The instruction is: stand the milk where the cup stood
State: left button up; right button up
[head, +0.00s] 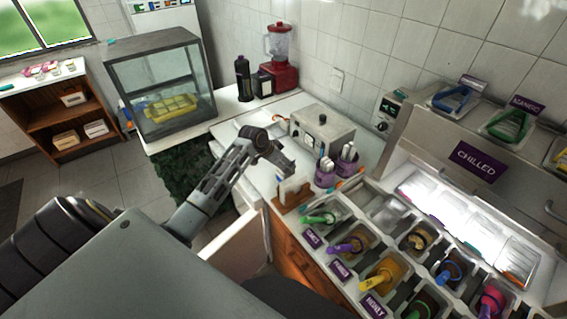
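My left gripper (284,168) reaches over the white counter, beside the steel box and above a small wooden stand. Its fingers are small and seen from behind, so I cannot tell whether they are open or shut. A small white piece with some blue (287,186) shows just below the fingertips, at the wooden stand (291,196). I cannot tell what it is or whether the gripper touches it. I cannot make out a milk or a cup for certain. My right gripper is not in view.
A steel box (321,133) and purple holders (325,174) with utensils stand right of the gripper. Topping tubs with coloured scoops (379,281) fill the lower right. A red blender (279,62), a dark bottle (243,79) and a glass case (160,85) stand behind.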

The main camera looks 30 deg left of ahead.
pick_arm(q)
jog(key=shift+o, duration=0.7)
jog(key=shift+r, duration=0.15)
jog(key=b+v, duration=0.2)
jog(key=v, duration=1)
jog(key=shift+o, duration=0.4)
